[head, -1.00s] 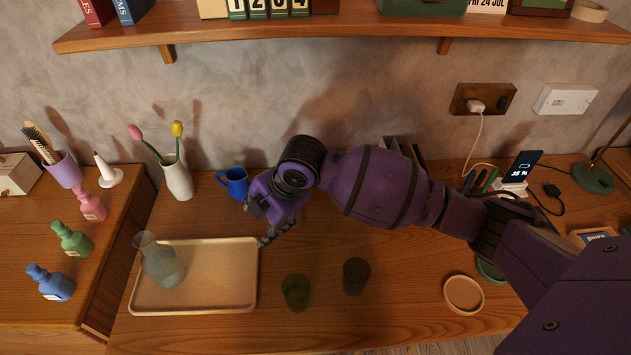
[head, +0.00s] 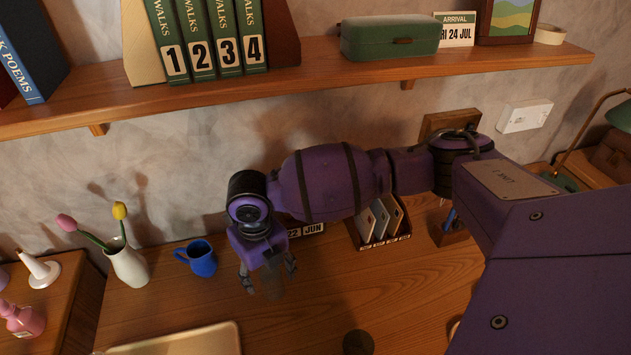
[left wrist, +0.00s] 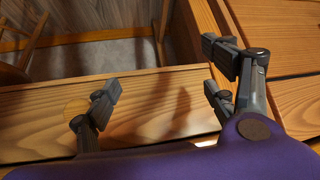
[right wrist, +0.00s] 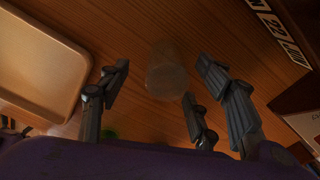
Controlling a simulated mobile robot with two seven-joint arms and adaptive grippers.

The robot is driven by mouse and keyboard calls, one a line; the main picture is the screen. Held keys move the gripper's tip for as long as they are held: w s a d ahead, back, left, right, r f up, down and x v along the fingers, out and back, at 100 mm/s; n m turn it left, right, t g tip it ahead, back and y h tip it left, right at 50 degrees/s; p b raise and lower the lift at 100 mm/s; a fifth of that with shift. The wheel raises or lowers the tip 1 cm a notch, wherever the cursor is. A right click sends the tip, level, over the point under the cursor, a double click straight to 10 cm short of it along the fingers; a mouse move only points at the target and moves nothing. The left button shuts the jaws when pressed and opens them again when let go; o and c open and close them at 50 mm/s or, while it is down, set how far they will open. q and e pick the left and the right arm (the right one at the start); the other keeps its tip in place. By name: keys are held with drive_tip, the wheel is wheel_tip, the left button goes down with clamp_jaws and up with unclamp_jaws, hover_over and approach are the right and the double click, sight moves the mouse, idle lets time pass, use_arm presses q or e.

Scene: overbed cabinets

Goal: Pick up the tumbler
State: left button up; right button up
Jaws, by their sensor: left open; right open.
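A clear, faintly tinted tumbler (head: 272,285) stands on the wooden desk below my right gripper (head: 269,274), partly hidden by it in the head view. In the right wrist view the tumbler (right wrist: 167,72) shows between and just beyond the spread fingers of my right gripper (right wrist: 163,82). That gripper is open; contact with the glass cannot be told. A dark glass (head: 358,342) stands nearer the bottom edge of the head view. My left gripper (left wrist: 160,82) is open and empty in the left wrist view, over a wooden surface, and is outside the head view.
A blue mug (head: 203,260) and a white vase with tulips (head: 128,264) stand left of the right gripper. A pale tray (head: 190,343) lies at lower left. A date block (head: 306,230) and a card rack (head: 384,222) stand behind. A shelf (head: 330,88) runs above.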

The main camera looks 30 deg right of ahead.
drive_tip(key=f, duration=0.4)
drive_tip(key=shift+d+f, duration=0.1)
drive_tip(key=shift+d, duration=0.1)
drive_tip(key=shift+w+f, duration=0.1)
drive_tip(key=shift+f, duration=0.25)
drive_tip(key=shift+r, duration=0.1)
drive_tip(key=c, duration=1.2)
drive_tip(key=shift+r, duration=0.1)
